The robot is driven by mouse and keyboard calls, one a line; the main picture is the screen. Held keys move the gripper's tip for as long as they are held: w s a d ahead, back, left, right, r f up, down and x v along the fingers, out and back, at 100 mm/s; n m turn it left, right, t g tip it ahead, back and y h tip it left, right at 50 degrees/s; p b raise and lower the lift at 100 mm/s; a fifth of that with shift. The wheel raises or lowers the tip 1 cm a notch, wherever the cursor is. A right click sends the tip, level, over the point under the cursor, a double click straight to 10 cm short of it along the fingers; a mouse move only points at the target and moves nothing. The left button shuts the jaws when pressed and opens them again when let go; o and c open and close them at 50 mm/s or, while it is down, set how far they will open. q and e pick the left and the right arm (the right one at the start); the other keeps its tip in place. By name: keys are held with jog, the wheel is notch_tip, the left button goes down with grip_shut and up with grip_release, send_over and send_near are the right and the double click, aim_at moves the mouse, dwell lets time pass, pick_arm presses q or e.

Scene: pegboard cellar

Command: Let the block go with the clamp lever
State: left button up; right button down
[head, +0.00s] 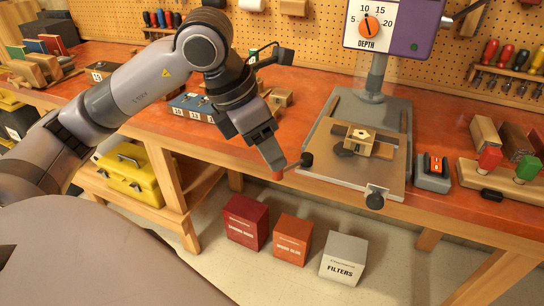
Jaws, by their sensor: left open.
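A light wooden block (360,142) with a small hole on top sits on the tan work board (318,170) of the drill press. A dark round part (345,149) lies against the block's left side. A thin lever (292,165) runs from a black knob (306,159) at the board's left edge to a red end (278,177). My left gripper (276,171) is open with its fingertips at the red end, which they partly cover. I cannot tell whether they touch it. My right gripper is not in view.
A grey switch box (433,172) stands right of the board. A blue box (192,108) and small wooden blocks (281,98) lie behind my left arm. Boxes stand on the floor below.

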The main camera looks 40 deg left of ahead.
pick_arm(q)
jog(key=x, duration=0.4)
jog(key=a+x, duration=0.1)
jog(key=x, duration=0.1)
jog(key=shift+w+f, duration=0.4)
grip_shut()
